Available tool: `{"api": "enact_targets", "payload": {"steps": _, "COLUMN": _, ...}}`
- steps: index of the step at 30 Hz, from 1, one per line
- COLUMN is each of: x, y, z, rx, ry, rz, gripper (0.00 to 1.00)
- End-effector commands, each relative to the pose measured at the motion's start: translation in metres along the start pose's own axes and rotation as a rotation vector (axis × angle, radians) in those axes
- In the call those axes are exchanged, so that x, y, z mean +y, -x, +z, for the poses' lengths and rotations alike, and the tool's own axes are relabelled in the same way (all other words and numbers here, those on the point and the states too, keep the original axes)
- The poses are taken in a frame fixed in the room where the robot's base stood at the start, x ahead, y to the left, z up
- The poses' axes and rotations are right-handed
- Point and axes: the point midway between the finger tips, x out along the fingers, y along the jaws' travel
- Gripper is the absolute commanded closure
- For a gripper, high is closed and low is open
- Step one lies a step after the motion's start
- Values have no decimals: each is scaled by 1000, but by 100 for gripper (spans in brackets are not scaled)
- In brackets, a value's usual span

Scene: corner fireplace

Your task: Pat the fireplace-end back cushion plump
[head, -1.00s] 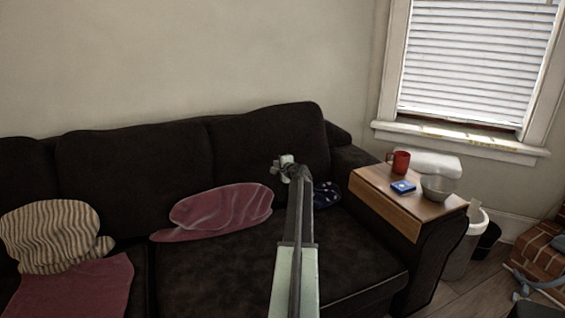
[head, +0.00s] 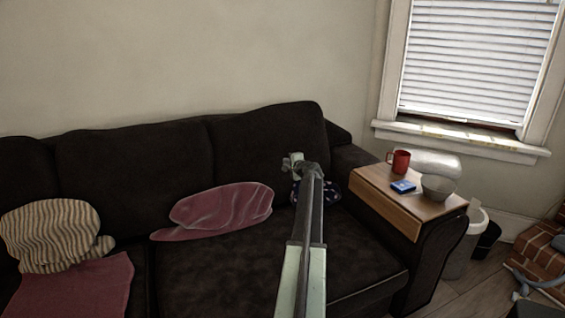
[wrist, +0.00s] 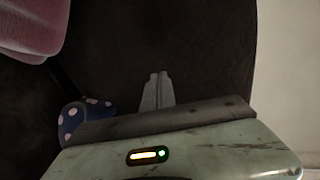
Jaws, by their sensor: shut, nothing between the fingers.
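The fireplace-end back cushion (head: 265,135) is the dark brown one at the right end of the sofa, upright against the back. Dark upholstery (wrist: 205,50) fills most of the wrist view. My gripper (head: 291,161) is in front of this cushion's lower right part in the head view. Its fingers (wrist: 157,88) are together and empty in the wrist view. I cannot tell whether they touch the cushion. My arm hides part of the seat and of a blue polka-dot item (head: 330,191), which also shows in the wrist view (wrist: 72,118).
A wooden tray (head: 395,212) on the right armrest holds a red mug (head: 400,160), a blue box (head: 403,187) and a grey bowl (head: 438,188). Bins and brickwork are at right.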

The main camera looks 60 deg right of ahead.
Motion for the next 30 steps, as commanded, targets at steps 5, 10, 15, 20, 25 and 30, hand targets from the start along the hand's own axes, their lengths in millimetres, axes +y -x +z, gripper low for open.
{"api": "enact_targets", "payload": {"steps": 5, "x": 0, "y": -10, "z": 0, "rx": 0, "ry": 0, "rz": 0, "gripper": 100}}
{"api": "enact_targets", "payload": {"steps": 10, "x": 0, "y": -19, "z": -1, "rx": 1, "ry": 0, "rz": 0, "gripper": 100}}
{"api": "enact_targets", "payload": {"steps": 15, "x": 0, "y": -18, "z": -1, "rx": 1, "ry": 0, "rz": 0, "gripper": 100}}
{"api": "enact_targets", "payload": {"steps": 20, "x": 0, "y": -15, "z": -13, "rx": 2, "ry": 0, "rz": 0, "gripper": 100}}
{"api": "enact_targets", "payload": {"steps": 25, "x": 0, "y": -10, "z": -32, "rx": 2, "ry": 0, "rz": 0, "gripper": 100}}
{"api": "enact_targets", "payload": {"steps": 30, "x": 0, "y": -4, "z": -52, "rx": 2, "ry": -1, "rz": 0, "gripper": 100}}
